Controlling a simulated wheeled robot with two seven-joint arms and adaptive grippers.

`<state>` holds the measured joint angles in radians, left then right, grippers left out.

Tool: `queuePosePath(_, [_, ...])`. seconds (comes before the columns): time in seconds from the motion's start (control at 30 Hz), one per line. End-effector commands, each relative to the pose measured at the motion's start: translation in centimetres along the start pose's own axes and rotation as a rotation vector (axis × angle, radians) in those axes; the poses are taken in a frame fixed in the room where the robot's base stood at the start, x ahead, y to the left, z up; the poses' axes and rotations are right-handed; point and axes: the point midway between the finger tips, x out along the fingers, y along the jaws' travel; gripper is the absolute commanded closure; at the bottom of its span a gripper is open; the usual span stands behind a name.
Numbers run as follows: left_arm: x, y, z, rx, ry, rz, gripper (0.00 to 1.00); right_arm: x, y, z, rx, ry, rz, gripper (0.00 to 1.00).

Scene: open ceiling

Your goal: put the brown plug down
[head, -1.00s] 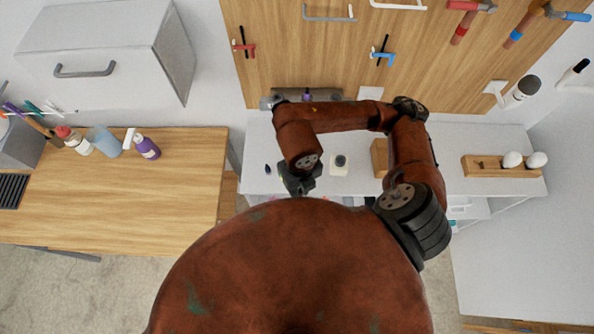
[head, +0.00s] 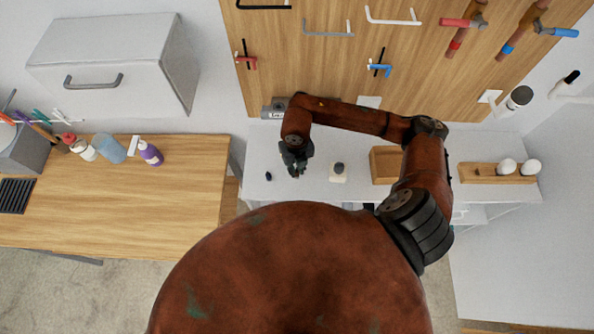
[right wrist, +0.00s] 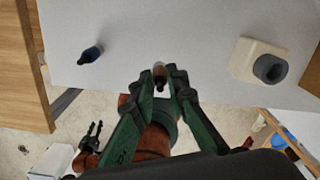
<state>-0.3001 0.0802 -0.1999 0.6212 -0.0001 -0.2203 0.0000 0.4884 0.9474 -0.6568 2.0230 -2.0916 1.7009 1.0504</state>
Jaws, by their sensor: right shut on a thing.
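The brown plug (right wrist: 160,72) is a small dark-tipped piece between the fingertips of my right gripper (right wrist: 160,82), which is shut on it. In the right wrist view it shows over the front part of the white worktop (right wrist: 180,30); whether it touches the top I cannot tell. In the head view my right gripper (head: 295,170) is above the worktop, between a dark blue plug (head: 268,176) and a pale block (head: 338,178), and hides the brown plug. My left gripper (right wrist: 92,136) seems to show low in the right wrist view, its fingers apart.
The dark blue plug (right wrist: 91,55) lies on the left of the worktop. The pale block (right wrist: 246,58) with a grey round part stands on the right. A wooden box (head: 386,164) and a wooden holder (head: 490,172) stand further right. A wooden table (head: 120,200) is at left.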

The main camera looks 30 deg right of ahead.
Motion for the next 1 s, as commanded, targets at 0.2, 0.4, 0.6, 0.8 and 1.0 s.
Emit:
queuePosePath(0.2, [-0.9,0.0,-0.2,0.000,0.001,0.000,0.69,1.7,-0.2,0.5,0.002,0.004,0.000,1.00])
queuePosePath(0.4, [-1.6,0.0,-0.3,0.000,0.002,0.000,0.69,3.7,-0.1,0.5,0.000,0.001,0.000,1.00])
queuePosePath(0.6, [-1.4,0.0,-0.2,0.000,0.002,0.000,0.69,3.8,-0.2,0.6,0.000,0.000,0.000,1.00])
queuePosePath(0.8, [-1.1,0.0,-0.2,0.000,0.001,0.000,0.69,4.1,-0.2,0.6,0.000,-0.001,0.000,0.81])
queuePosePath(1.0, [-1.2,0.0,-0.2,0.000,0.001,0.000,0.69,4.0,-0.2,0.6,0.000,-0.001,0.000,0.69])
